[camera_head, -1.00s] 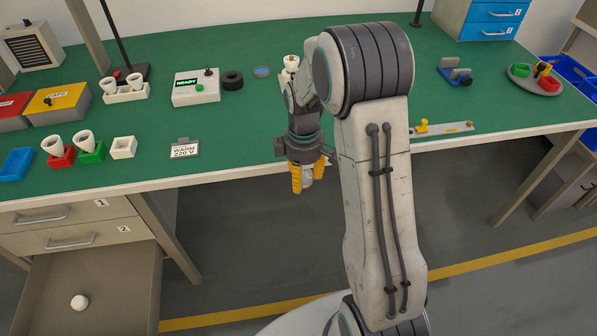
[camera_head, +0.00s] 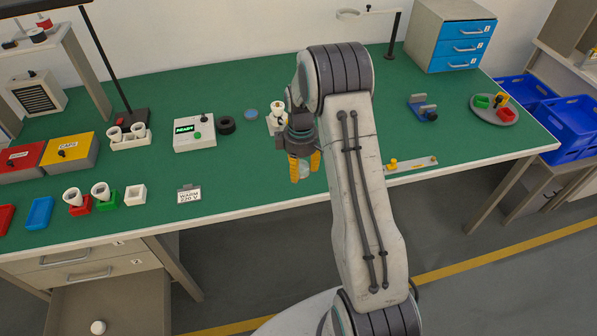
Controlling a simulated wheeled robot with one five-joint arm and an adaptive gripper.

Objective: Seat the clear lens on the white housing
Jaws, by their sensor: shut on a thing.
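My gripper (camera_head: 304,172) points down over the front part of the green bench, its yellow fingers shut on a small pale, see-through piece, which looks like the clear lens (camera_head: 305,171). The fingers hide part of it. A white fixture with a pale upright cup (camera_head: 277,106), possibly the white housing, stands just behind my gripper and is partly hidden by it. The held piece is in front of this fixture and looks apart from it.
A blue disc (camera_head: 251,114), a black ring (camera_head: 226,125) and a white box with a green display (camera_head: 194,132) stand to the left. A yellow-ended strip (camera_head: 411,164) lies right of my arm.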

